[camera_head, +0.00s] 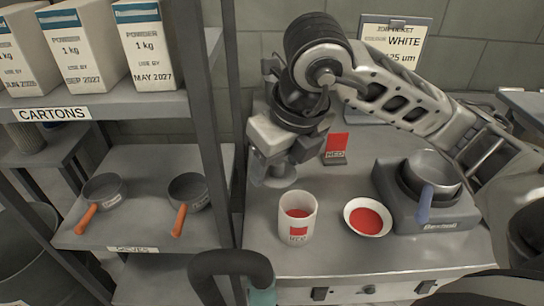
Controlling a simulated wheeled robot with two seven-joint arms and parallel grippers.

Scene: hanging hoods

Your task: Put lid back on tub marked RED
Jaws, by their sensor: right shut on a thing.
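The tub marked RED (298,228) stands upright and open on the grey bench. My left gripper is not in view.
A white dish (367,217) of red powder sits right of the tub. A red card (336,147) stands behind. The shelf rack (197,110) with cartons and sieves bounds the left.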

